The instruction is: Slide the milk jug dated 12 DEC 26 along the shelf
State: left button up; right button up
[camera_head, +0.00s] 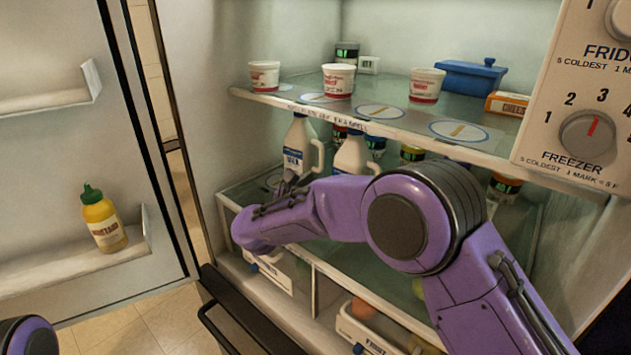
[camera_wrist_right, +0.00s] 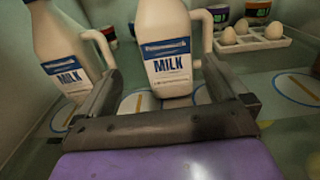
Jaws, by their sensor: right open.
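Two white milk jugs with blue-and-white labels stand upright side by side on the fridge's middle shelf. In the head view, the left jug (camera_head: 297,150) shows nearly whole and the right jug (camera_head: 352,157) is partly hidden behind my arm. In the wrist view, one jug (camera_wrist_right: 165,40) stands ahead between my fingers and the other jug (camera_wrist_right: 62,50) is left of the left finger. No date is readable on either label. My right gripper (camera_head: 291,182) is open at the jugs; contact cannot be told. My left gripper is out of view. The shelf (camera_wrist_right: 285,85) carries round markers.
Eggs in a white holder (camera_wrist_right: 250,45) and dark-lidded jars stand right of the jugs. The upper shelf (camera_head: 395,125) holds tubs, a blue butter dish (camera_head: 470,76) and a cheese box. Drawers lie below. A mustard bottle (camera_head: 103,220) stands on the door at left.

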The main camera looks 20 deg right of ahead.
aim_at(349, 171)
jog(key=p+x, duration=0.1)
jog(key=x, duration=0.2)
jog(key=p+x, duration=0.1)
jog(key=x, duration=0.2)
jog(key=p+x, duration=0.1)
jog(key=x, duration=0.3)
jog(key=shift+s+d+r, duration=0.2)
jog(key=shift+s+d, duration=0.1)
jog(key=shift+s, duration=0.1)
jog(key=shift+c, duration=0.7)
jog(key=c, duration=1.6)
jog(key=shift+s+a+f, duration=0.15)
jog(key=shift+s+a, duration=0.15)
jog(key=shift+a, duration=0.35)
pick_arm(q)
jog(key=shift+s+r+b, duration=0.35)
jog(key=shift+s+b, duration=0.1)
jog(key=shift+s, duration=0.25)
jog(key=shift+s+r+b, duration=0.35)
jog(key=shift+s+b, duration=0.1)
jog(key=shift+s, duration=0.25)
pick_arm(e)
jog(key=shift+v, duration=3.1)
